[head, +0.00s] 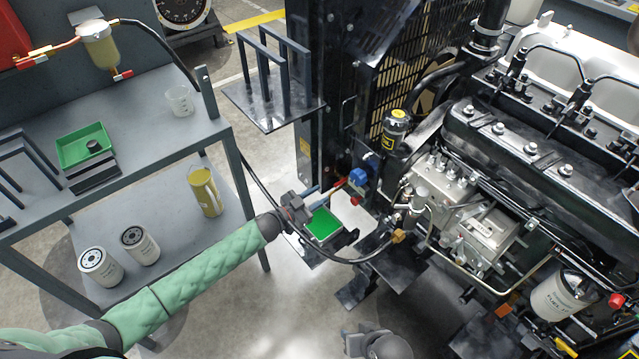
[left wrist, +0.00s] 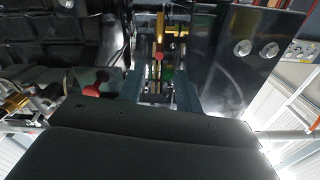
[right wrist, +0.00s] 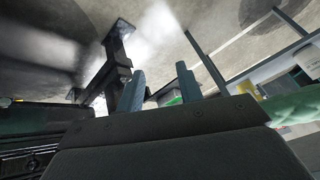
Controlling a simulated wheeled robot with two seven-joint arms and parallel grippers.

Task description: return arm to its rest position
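My left arm reaches in from the lower left, and its gripper (head: 322,193) is beside the valve fittings at the engine's left side. A blue-topped part (head: 358,177) and a red knob (head: 355,200) sit just right of it. In the left wrist view, the left gripper (left wrist: 158,90) has its fingers apart. A brass fitting with a red handle (left wrist: 159,56) shows beyond and between them; contact cannot be told. My right arm's dark end (head: 378,343) is at the bottom centre. In the right wrist view, the right gripper (right wrist: 160,88) has its fingers apart with nothing between them.
The diesel engine (head: 490,220) fills the right side. A black hose (head: 345,262) passes below the left gripper, near a green-lined tray (head: 323,224). A grey workbench (head: 130,165) with filters (head: 140,246) and a jug (head: 205,192) stands left.

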